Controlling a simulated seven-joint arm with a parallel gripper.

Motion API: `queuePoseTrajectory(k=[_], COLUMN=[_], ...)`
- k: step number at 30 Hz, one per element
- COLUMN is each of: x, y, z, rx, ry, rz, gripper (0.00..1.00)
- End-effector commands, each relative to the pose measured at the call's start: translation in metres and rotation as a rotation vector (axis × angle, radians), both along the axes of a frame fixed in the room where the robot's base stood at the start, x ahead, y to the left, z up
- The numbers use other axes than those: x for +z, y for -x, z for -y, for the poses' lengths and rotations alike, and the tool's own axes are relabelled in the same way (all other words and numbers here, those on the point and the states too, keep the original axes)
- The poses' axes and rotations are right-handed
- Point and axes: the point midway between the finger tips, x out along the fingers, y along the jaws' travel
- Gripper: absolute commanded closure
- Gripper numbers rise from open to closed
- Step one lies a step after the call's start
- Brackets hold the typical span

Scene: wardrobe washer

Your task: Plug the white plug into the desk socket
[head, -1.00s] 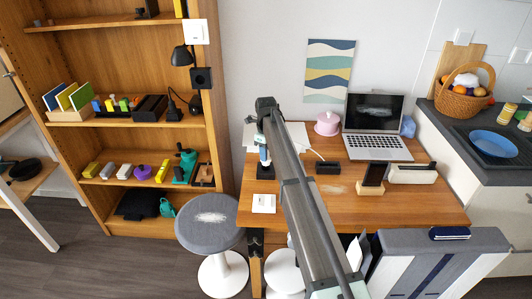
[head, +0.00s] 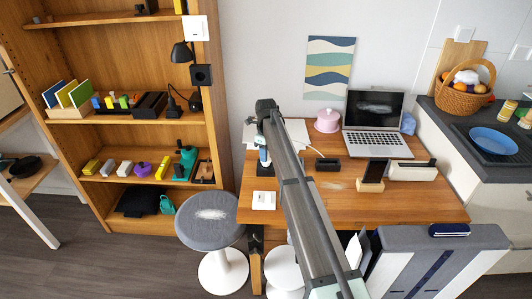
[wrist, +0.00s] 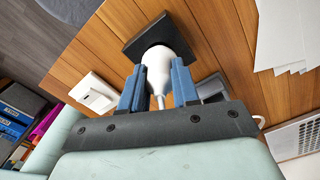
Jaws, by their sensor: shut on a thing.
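My gripper (wrist: 158,78) has its two blue fingers shut on the sides of the white plug (wrist: 157,62). In the head view my gripper (head: 264,156) is over the left back part of the desk. The plug's front end is at the middle of the black square desk socket (wrist: 133,46), which also shows in the head view (head: 265,171). The plug seems to meet the socket; its pins and the socket's holes are hidden, so I cannot tell how deep it sits. A white cable (wrist: 195,103) runs from the plug's rear between the fingers.
A white switch plate (wrist: 93,93) lies on the desk (head: 425,208) near the socket. Paper sheets (wrist: 285,35), a black box (head: 327,165), a phone on a stand (head: 372,176), a pink pot (head: 328,121) and a laptop (head: 373,124) are to the right. A grey stool (head: 211,230) stands left.

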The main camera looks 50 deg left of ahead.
Motion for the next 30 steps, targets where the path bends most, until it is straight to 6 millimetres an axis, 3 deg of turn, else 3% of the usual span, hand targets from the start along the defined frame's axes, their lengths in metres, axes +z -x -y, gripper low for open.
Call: queuePoseTrajectory(k=[29,30], x=[-0.02,-0.02], y=[0.0,0.0], z=[0.0,0.0], rx=[0.0,0.0], ry=[0.0,0.0], rz=[0.0,0.0], gripper=[0.99,0.67])
